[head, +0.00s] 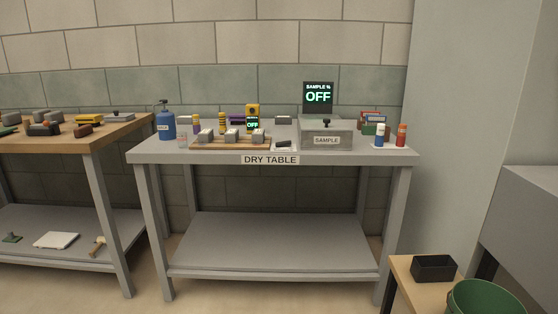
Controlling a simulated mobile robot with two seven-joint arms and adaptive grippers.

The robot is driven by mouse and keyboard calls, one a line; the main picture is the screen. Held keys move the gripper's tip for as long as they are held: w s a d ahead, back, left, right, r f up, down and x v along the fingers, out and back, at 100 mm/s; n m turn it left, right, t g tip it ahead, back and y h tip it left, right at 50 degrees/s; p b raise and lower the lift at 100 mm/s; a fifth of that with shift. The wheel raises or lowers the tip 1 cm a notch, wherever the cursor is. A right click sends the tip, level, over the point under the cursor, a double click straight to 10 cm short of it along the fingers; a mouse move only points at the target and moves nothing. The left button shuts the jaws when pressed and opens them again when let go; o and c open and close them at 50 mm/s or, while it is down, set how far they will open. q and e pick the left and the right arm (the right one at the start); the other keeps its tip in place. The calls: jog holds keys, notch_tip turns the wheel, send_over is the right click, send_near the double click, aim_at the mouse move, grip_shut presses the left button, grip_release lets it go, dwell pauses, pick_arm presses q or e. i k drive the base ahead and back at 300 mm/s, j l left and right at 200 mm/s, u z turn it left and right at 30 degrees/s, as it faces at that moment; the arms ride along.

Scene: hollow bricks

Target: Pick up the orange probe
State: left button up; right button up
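A small orange-yellow device (252,109) stands on the grey dry table (350,154), toward the back, left of the sample box. A small dark screen (252,124) reading OFF shows just below it. This is the closest match to an orange probe, but at this size I cannot tell whether it is the probe. Hollow grey bricks on a wooden board (205,147) stand in front of it and may hide its lower part. Neither of my grippers is in view.
A grey lidded box (326,140) labelled SAMPLE stands to the right, with a sign (318,94) reading OFF behind. A blue bottle (166,126) stands left. Small blue and red-orange bottles (401,135) stand right. A wooden bench (60,140) and green bucket (485,298) flank the table.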

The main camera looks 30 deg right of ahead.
aim_at(402, 129)
jog(key=i+z, duration=0.1)
jog(key=z, duration=0.3)
jog(key=i+j+z, duration=0.1)
jog(key=z, duration=0.35)
jog(key=i+j+z, duration=0.1)
jog(key=z, duration=0.3)
jog(key=i+j+z, duration=0.1)
jog(key=z, duration=0.3)
jog(key=i+j+z, duration=0.15)
jog(key=z, duration=0.25)
jog(key=i+j+z, duration=0.1)
jog(key=j+z, duration=0.25)
jog(key=i+j+z, duration=0.1)
jog(key=j+z, duration=0.3)
jog(key=l, duration=0.1)
